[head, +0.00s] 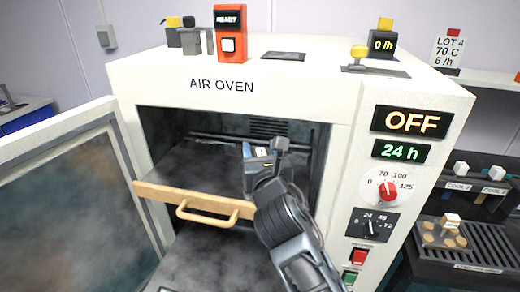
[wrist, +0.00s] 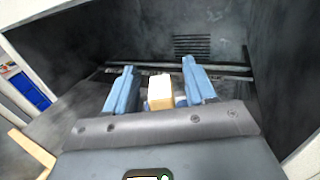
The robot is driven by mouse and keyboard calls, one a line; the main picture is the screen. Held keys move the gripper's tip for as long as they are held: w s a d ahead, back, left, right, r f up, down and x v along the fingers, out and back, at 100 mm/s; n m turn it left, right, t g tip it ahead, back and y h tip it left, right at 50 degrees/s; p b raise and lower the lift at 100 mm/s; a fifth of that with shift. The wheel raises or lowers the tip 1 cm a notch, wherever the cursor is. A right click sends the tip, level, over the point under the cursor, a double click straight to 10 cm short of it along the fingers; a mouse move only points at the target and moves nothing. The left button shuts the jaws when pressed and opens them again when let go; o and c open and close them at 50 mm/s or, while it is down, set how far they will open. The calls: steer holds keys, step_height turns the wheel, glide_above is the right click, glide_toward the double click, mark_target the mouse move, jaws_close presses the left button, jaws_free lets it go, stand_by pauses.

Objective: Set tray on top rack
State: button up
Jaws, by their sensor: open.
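My gripper (head: 258,152) is inside the open air oven (head: 222,86), above a dark shelf, with its fingers pointing inward. In the wrist view (wrist: 158,88) its two blue fingers stand apart. A small tan block with a pale top (wrist: 160,90) shows between them, not visibly clamped; what it belongs to is hidden. A dark flat rack or tray (head: 190,162) with a wooden front bar (head: 165,194) and loop handle spans the opening. I cannot tell which it is. The wooden bar also shows at the wrist view's lower left (wrist: 28,150).
The oven door (head: 75,195) stands open to the left. The control panel (head: 390,190) right of the opening reads OFF and 24 h. A slatted dark stand (head: 465,245) with tan discs is at the far right. Oven side walls and a rear vent (wrist: 200,45) enclose my gripper.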

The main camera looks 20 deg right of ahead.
steer(key=b+v, duration=0.1)
steer(key=v, duration=1)
steer(key=shift+s, duration=0.1)
stand_by(0.8)
